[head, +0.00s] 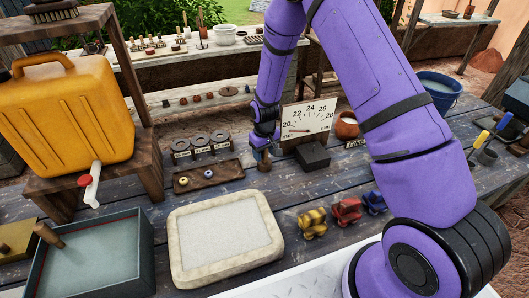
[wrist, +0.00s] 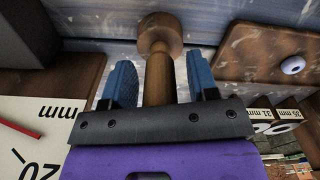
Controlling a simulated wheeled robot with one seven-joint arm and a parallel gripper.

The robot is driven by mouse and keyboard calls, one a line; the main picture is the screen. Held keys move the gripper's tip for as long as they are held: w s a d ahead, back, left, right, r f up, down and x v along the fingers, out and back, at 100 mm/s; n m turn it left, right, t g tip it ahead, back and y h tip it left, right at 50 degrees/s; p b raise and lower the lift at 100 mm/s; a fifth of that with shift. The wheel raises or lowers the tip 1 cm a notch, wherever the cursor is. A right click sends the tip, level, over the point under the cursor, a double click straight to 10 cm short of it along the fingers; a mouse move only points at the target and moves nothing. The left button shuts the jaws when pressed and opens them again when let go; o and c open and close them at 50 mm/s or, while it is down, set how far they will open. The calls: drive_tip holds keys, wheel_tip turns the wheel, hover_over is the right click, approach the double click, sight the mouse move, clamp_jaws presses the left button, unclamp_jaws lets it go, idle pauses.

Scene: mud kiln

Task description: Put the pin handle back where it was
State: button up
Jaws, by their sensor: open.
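The pin handle, a brown wooden shaft with a wider round end, shows in the wrist view (wrist: 160,35) and small below my gripper in the head view (head: 264,162). My gripper (wrist: 160,78) is open, with one blue finger on each side of the shaft and a visible gap on both sides. The wide end lies beyond the fingertips, at the blue-grey plank table. In the head view my gripper (head: 264,146) is low over the table, between the small wooden tray and the dark block, and partly hides the handle.
The wooden tray (head: 185,183) with small rings is close on the left. The dark block (head: 313,155) and the scale board (head: 308,116) are close on the right. A framed pale slab (head: 177,250) and small coloured figures (head: 346,211) lie nearer. Labelled rings (head: 200,140) stand behind the tray.

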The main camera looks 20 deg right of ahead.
drive_tip(key=shift+r, duration=0.15)
wheel_tip(320, 180, up, 13)
drive_tip(key=shift+f, duration=0.1)
drive_tip(key=s+d+r+t, duration=0.1)
drive_tip(key=s+r, duration=0.3)
drive_tip(key=r, duration=0.4)
drive_tip(key=s+d+r+m+t, duration=0.1)
drive_tip(key=s+d+r, duration=0.1)
drive_tip(key=s+r, duration=0.4)
drive_tip(key=s+d+r+t, duration=0.1)
drive_tip(key=s+r, duration=0.2)
drive_tip(key=r, duration=0.6)
drive_tip(key=s+d+r+m+t, duration=0.1)
drive_tip(key=s+r, duration=0.3)
drive_tip(key=s, duration=0.6)
drive_tip(key=s+d+r+m+t, duration=0.1)
drive_tip(key=s+r, duration=0.3)
drive_tip(key=s, duration=0.7)
drive_tip(key=shift+d, duration=0.45)
